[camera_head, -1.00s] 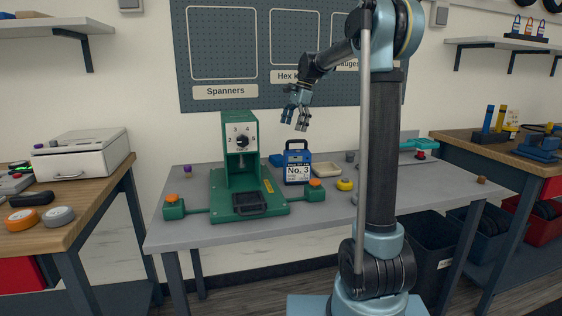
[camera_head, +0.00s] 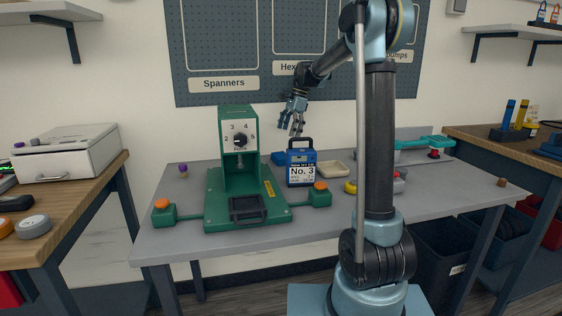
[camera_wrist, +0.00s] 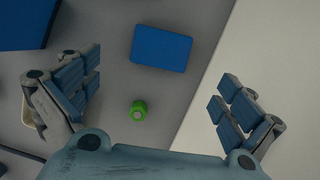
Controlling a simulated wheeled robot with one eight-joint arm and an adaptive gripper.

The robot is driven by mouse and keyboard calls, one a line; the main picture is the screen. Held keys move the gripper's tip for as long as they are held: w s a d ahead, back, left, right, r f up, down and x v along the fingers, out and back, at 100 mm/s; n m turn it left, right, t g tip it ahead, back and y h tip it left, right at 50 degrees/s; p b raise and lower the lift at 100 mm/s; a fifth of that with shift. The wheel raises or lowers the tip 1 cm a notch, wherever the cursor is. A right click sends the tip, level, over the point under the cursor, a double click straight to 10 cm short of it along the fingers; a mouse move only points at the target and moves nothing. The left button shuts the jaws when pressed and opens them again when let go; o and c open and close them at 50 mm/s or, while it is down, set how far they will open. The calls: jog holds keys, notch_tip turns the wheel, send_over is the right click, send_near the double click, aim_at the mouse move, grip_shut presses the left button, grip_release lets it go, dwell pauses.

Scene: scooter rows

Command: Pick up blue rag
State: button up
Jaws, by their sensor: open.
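The blue rag (camera_wrist: 161,48) looks like a flat blue rectangle on the grey table in the wrist view, near the table edge by the wall. In the head view a blue patch (camera_head: 278,158), which seems to be the rag, shows partly hidden behind the blue No. 3 box. My gripper (camera_head: 291,124) is above the table, over the area behind that box. In the wrist view my open gripper (camera_wrist: 158,100) has its fingers wide apart and nothing between them. The rag lies below it, toward the top of the picture, untouched.
The blue No. 3 box (camera_head: 301,169) stands close to the rag. A small green object (camera_wrist: 139,110) lies on the table near the rag. A green press (camera_head: 240,150) is at left, a beige tray (camera_head: 334,169) at right. The wall is close behind.

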send_over(281, 155)
jog(key=d, duration=0.2)
jog(key=f, duration=0.4)
jog(key=shift+w+a+f, duration=0.15)
jog(key=shift+w+f, duration=0.05)
jog(key=shift+f, duration=0.2)
jog(key=shift+w+x, duration=0.15)
jog(key=shift+x, duration=1.15)
jog(key=shift+w+x, duration=0.15)
jog(key=shift+x, duration=1.15)
jog(key=c, duration=0.9)
